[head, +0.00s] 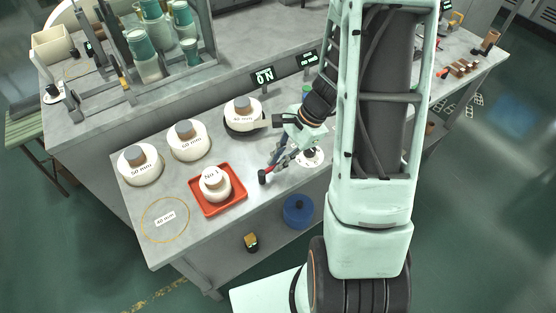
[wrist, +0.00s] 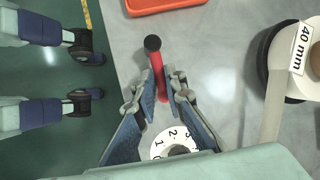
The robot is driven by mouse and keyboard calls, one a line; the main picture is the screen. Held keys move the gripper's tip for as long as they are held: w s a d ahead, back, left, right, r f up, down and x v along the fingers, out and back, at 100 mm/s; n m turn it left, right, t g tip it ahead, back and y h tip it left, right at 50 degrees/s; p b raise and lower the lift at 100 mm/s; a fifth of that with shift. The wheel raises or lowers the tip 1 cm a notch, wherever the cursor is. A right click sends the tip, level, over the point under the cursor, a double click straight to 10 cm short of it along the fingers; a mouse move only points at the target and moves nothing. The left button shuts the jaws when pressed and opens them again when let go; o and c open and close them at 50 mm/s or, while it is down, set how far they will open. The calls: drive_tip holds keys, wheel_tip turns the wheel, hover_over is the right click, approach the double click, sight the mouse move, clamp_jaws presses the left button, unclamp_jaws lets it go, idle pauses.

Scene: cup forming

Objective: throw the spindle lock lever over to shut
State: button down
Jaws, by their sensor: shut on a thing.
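The spindle lock lever is a red bar with a black knob at its end. In the wrist view the lever (wrist: 158,63) points away from me and a little left, with its knob (wrist: 152,43) past my fingertips. My gripper (wrist: 165,85) is shut on the red bar, one finger on each side. A white numbered dial (wrist: 176,148) lies below, partly hidden by my gripper. In the head view the lever (head: 268,173) shows low over the bench beside my gripper (head: 279,160).
A red tray (head: 231,210) holding a white mould stands left of the lever. A mould (head: 243,126) on a dark base stands behind it, and more moulds (head: 187,146) stand further left. A lit display (head: 264,76) reads ON. A blue pot (head: 298,212) is below the bench's front edge.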

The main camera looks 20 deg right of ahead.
drive_tip(key=shift+w, duration=0.15)
drive_tip(key=n, duration=0.1)
drive_tip(key=w+n+g, duration=0.1)
drive_tip(key=n, duration=0.1)
drive_tip(key=w+n+g, duration=0.1)
drive_tip(key=shift+a+n+b, duration=0.35)
drive_tip(key=shift+a+n, duration=0.05)
drive_tip(key=n+g, duration=0.1)
drive_tip(key=n, duration=0.1)
drive_tip(key=w+a+n+h, duration=0.1)
drive_tip(key=n, duration=0.1)
drive_tip(key=shift+w+a+n+g+b, duration=0.2)
drive_tip(key=shift+n+g+b, duration=0.1)
drive_tip(key=shift+g+b, duration=0.1)
drive_tip(key=n, duration=0.1)
drive_tip(key=a+n+g+h, duration=0.1)
drive_tip(key=n, duration=0.1)
drive_tip(key=a+n, duration=0.1)
drive_tip(key=n, duration=0.1)
drive_tip(key=shift+w+a+h+b, duration=0.1)
drive_tip(key=shift+w+h+b, duration=0.25)
drive_tip(key=shift+h, duration=0.05)
drive_tip(key=shift+a+n+g+h, duration=0.25)
drive_tip(key=shift+a+n+h, duration=0.15)
drive_tip(key=shift+n, duration=0.5)
drive_tip(key=shift+a+n+g+h, duration=0.25)
drive_tip(key=shift+a+n+h, duration=0.1)
drive_tip(key=shift+n, duration=0.55)
drive_tip(key=c, duration=2)
unclamp_jaws()
